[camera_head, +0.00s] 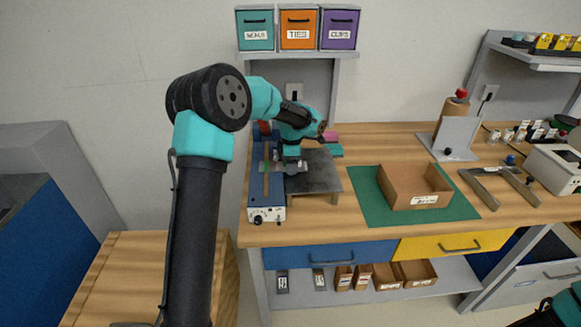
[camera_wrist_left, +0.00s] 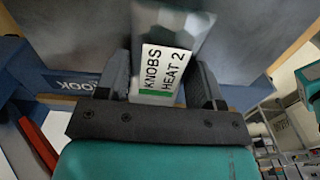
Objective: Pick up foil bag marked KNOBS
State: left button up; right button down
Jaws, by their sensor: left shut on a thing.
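The foil bag (camera_wrist_left: 178,28) shows in the left wrist view, silvery, with a white label reading KNOBS HEAT 2 and a green stripe. My left gripper (camera_wrist_left: 162,66) is shut on it, with one dark finger on each side of the bag. In the head view my left gripper (camera_head: 291,160) points down over the workbench, beside the blue device with a knobbed front panel (camera_head: 267,215) and above the grey metal plate (camera_head: 322,178). The bag is small there, and I cannot tell whether it touches the surface. My right gripper is not in view.
An open cardboard box (camera_head: 408,190) sits on a green mat (camera_head: 372,212) to the right. Three labelled bins, the middle one orange (camera_head: 298,28), stand on a shelf above. Bare wood (camera_head: 330,228) lies along the front.

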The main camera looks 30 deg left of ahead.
pick_arm(q)
jog(key=shift+r, duration=0.1)
jog(key=shift+r, duration=1.25)
jog(key=s+d+r, duration=0.2)
jog(key=s+d, duration=0.6)
jog(key=s, duration=0.5)
jog(key=shift+s+d+r, duration=0.2)
jog(key=shift+s, duration=0.15)
